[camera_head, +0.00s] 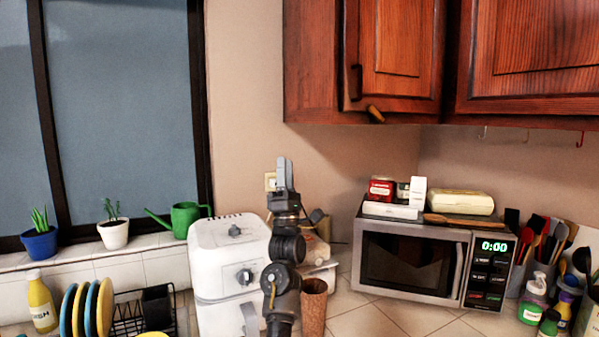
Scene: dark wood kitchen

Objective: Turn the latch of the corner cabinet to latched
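The corner cabinet (391,50) hangs at the top middle, reddish wood, with its door flush against the frame and a dark handle (356,82) at the door's lower left. A small lighter-wood latch (375,114) sits at the door's bottom edge and lies tilted, lower to the right. My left gripper (285,172) points upward below and left of the latch, clearly apart from it. Its fingers are seen nearly edge-on, so their gap cannot be told. Nothing shows between them. My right gripper is out of view.
A microwave (410,262) with boxes on top stands below the cabinet. A white air fryer (229,255) stands left of my arm. A brown cup (313,305) is close beside the arm. The wall space between gripper and cabinet is clear.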

